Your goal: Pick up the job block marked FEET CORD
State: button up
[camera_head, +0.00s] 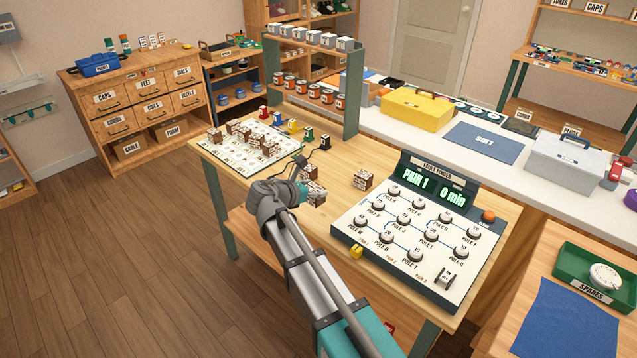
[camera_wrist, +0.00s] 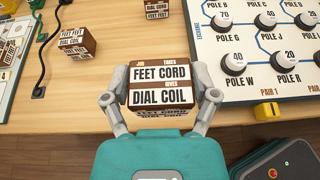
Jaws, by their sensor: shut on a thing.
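The job block (camera_wrist: 160,85) is brown with white labels reading FEET CORD above DIAL COIL, beside the small words TAKES and GIVES. In the wrist view it sits between both fingers of my gripper (camera_wrist: 160,102), which is shut on it. In the head view my gripper (camera_head: 304,192) is over the wooden bench, and the held block (camera_head: 315,193) shows partly beyond it. Whether the block touches the bench is hard to tell.
Another block (camera_head: 362,179) stands on the bench beside the fault finder panel (camera_head: 420,225). It also shows in the wrist view (camera_wrist: 156,8). A white board with several blocks (camera_head: 213,155) is at left.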

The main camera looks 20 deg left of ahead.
jog(key=p+v, duration=0.3)
jog(key=v, duration=0.6)
jog(key=shift+s+d, duration=0.25)
jog(key=shift+s, duration=0.05)
jog(key=shift+s, duration=0.15)
